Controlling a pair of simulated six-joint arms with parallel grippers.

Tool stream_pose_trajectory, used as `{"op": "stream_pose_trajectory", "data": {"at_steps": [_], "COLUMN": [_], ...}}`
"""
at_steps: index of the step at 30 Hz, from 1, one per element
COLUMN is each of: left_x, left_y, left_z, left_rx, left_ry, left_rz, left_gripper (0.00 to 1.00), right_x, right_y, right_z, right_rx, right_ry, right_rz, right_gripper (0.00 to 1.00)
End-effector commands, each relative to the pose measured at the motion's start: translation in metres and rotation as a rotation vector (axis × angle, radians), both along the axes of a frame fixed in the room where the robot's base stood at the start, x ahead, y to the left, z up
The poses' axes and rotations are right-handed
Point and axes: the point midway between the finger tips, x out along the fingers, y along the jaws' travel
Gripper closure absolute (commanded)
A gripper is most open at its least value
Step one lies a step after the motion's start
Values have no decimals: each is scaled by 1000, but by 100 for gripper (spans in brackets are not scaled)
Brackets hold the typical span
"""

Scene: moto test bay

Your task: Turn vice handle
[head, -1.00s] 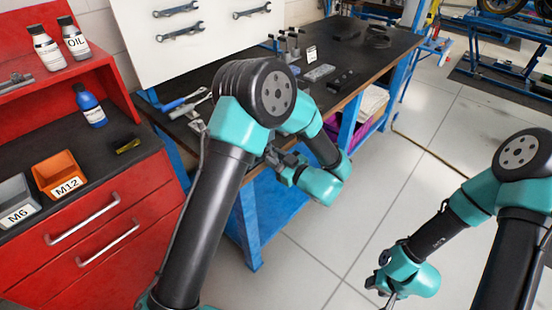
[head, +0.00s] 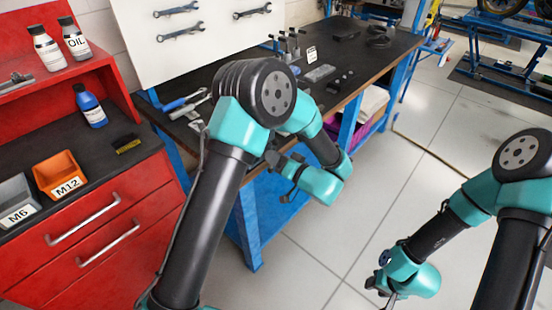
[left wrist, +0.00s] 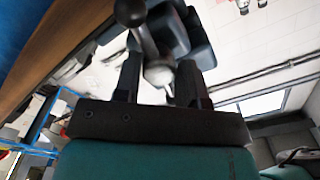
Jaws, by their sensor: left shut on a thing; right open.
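In the left wrist view, the vice handle is a metal bar (left wrist: 146,42) with a black ball (left wrist: 130,12) at its end. The bar runs down between the two fingers of my left gripper (left wrist: 157,72), which is shut on it. The dark grey vice body (left wrist: 190,38) shows just beyond the fingers. In the head view, my left gripper (head: 273,158) is at the front edge of the workbench, and my left arm hides most of the vice and handle. My right gripper (head: 380,289) is open and empty over the floor at lower right, well apart from the bench.
The workbench (head: 376,62) carries tools and small parts. A wrench panel (head: 205,60) stands behind it. At left, a red cabinet (head: 80,225) holds bottles, an orange M12 bin (head: 55,170) and a grey M6 bin (head: 15,195). Floor between the arms is clear.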

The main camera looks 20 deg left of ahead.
Motion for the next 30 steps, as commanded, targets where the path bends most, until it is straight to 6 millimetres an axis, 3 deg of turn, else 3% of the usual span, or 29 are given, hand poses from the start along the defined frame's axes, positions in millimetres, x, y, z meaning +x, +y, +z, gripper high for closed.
{"op": "stream_pose_trajectory", "data": {"at_steps": [9,24,25,30], "left_x": [-2,-1,-1,0], "left_y": [0,0,0,0], "left_z": [-2,-2,-2,-1], "left_rx": [69,80,80,79], "left_ry": [142,165,165,162], "left_rz": [3,2,2,1], "left_gripper": [80,79,54,39], "right_x": [0,0,0,0], "right_y": [0,0,0,0], "right_z": [0,0,0,0], "right_rx": [0,0,0,0], "right_ry": [0,0,0,0], "right_rz": [0,0,0,0], "right_gripper": [57,57,57,57]}}
